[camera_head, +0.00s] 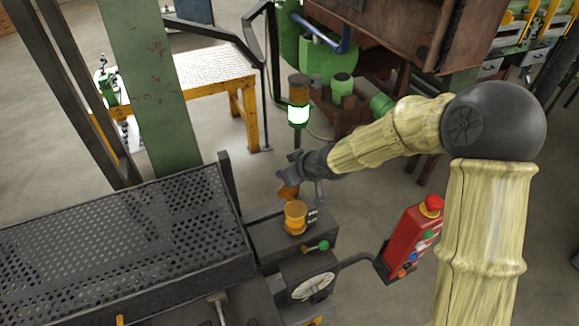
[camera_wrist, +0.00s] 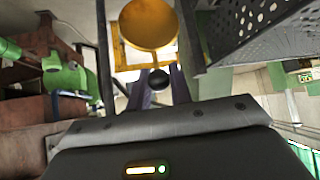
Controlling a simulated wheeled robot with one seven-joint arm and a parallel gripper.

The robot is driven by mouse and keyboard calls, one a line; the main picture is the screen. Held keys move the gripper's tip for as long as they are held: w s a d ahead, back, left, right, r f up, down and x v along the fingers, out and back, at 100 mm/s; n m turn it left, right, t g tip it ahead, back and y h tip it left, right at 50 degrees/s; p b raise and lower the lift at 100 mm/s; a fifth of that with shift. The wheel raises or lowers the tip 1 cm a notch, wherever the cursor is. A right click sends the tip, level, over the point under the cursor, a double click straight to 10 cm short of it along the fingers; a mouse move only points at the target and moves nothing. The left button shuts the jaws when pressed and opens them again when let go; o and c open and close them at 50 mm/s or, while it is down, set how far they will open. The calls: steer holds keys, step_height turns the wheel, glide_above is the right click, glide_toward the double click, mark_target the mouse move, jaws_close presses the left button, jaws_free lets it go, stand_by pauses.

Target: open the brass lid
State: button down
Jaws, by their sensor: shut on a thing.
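A brass-yellow cup (camera_head: 295,214) stands on a dark box in the head view. The brass lid (camera_head: 288,191) shows as a small orange-brown piece just behind and above the cup, apparently raised on edge and partly covered by my gripper (camera_head: 291,181). In the wrist view a round brass face (camera_wrist: 147,22) is at the top; I cannot tell whether it is the lid or the cup. A black ball knob (camera_wrist: 158,78) sits between the fingertips of my gripper (camera_wrist: 160,86), which is shut on it.
A perforated dark tray (camera_head: 120,235) fills the left. A green-handled lever (camera_head: 318,247) and a red control box (camera_head: 409,240) are close in front and to the right. A green-white lamp post (camera_head: 298,112) stands behind my gripper. Open floor lies right of the box.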

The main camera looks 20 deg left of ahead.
steer(key=shift+d+f, duration=0.25)
steer(key=shift+f, duration=0.05)
steer(key=c, duration=1.4)
jaws_free()
steer(key=shift+o, duration=0.5)
steer(key=shift+r, duration=0.1)
steer(key=shift+s, duration=0.1)
steer(key=shift+d+r, duration=0.25)
steer(key=shift+r, duration=0.1)
steer(key=p+v, duration=0.4)
steer(key=v, duration=1.2)
steer(key=shift+d+r, duration=0.15)
steer(key=shift+d, duration=0.1)
steer(key=shift+s, duration=0.1)
